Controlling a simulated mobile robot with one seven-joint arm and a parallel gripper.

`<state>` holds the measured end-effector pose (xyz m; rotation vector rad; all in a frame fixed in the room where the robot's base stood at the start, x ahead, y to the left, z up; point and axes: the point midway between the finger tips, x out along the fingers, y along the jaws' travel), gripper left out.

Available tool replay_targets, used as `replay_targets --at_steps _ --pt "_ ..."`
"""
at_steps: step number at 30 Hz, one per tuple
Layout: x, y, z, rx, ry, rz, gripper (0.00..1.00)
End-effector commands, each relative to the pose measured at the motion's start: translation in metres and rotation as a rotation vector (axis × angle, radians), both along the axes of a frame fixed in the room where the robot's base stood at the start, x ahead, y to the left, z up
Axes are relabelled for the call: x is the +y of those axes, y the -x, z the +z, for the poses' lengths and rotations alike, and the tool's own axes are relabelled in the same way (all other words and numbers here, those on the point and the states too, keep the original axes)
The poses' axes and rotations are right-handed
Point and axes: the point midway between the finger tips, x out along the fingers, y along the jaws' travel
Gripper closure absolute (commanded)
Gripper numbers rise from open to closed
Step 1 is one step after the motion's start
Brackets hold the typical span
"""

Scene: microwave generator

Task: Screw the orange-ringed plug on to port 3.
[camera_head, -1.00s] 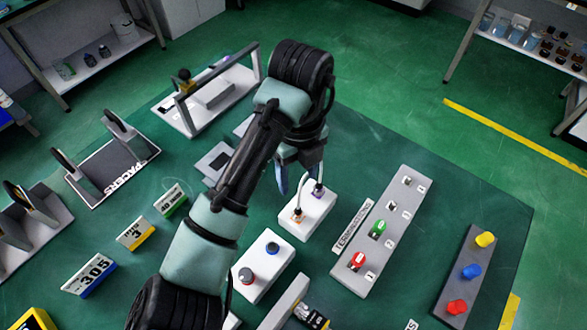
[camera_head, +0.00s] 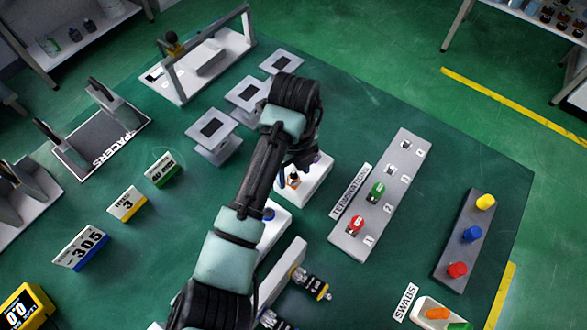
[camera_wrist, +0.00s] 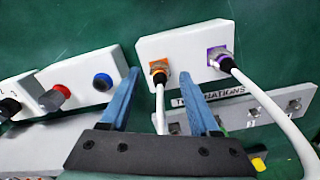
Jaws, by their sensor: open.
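The orange-ringed plug (camera_wrist: 158,71) stands in a white block (camera_wrist: 185,48), a white cable leading from it. It also shows in the head view (camera_head: 293,181). My gripper (camera_wrist: 159,74) is open, its blue fingers on either side of the plug in the wrist view; I cannot tell whether they touch it. The purple-ringed plug (camera_wrist: 220,58) is in the same block, right of my fingers. In the head view, the grey TERMINATIONS strip (camera_head: 346,243) has red and green caps at its near end and two bare metal sockets beyond.
A yellow-ringed connector (camera_head: 318,287) is at the bottom. A rack of coloured caps (camera_head: 472,234) stands right, with open green table between.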

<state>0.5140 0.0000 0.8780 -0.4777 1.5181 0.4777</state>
Motion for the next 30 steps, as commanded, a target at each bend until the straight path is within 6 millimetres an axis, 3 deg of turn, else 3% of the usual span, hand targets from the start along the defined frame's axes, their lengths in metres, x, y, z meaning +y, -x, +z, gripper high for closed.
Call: replay_targets --at_steps 4,14,30 --pt "0.0001 -0.0001 0.0001 0.000 0.000 0.000 0.41" --pt "0.0000 -0.0002 0.0005 -0.001 -0.001 0.000 1.00" --pt "0.0001 -0.0003 0.0029 -0.001 0.000 0.084 1.00"
